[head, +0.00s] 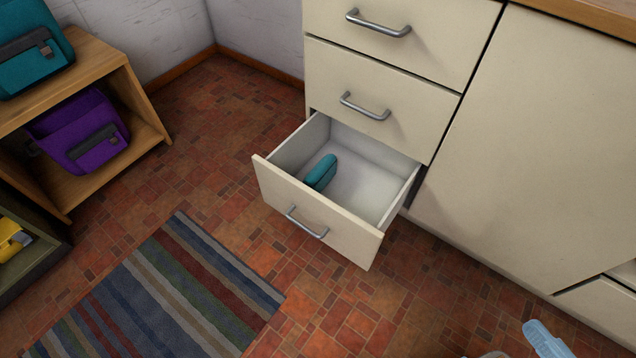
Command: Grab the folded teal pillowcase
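The folded teal pillowcase (321,172) is a small, rounded teal bundle. It lies inside the open bottom drawer (318,212), at the drawer's left side near the front panel. Its top and right side show; the drawer front may hide its lowest part. What looks like part of my gripper (545,341), a light blue piece with grey beside it, shows at the bottom right edge. It is well to the right of and apart from the drawer and the pillowcase. Most of it is cut off, so its opening cannot be seen.
The rest of the drawer floor is bare. Two closed drawers (375,90) sit above it, with a large cabinet panel (540,150) to the right. A wooden shelf (110,85) with teal and purple bags stands left. A striped rug (160,295) lies on the open tiled floor.

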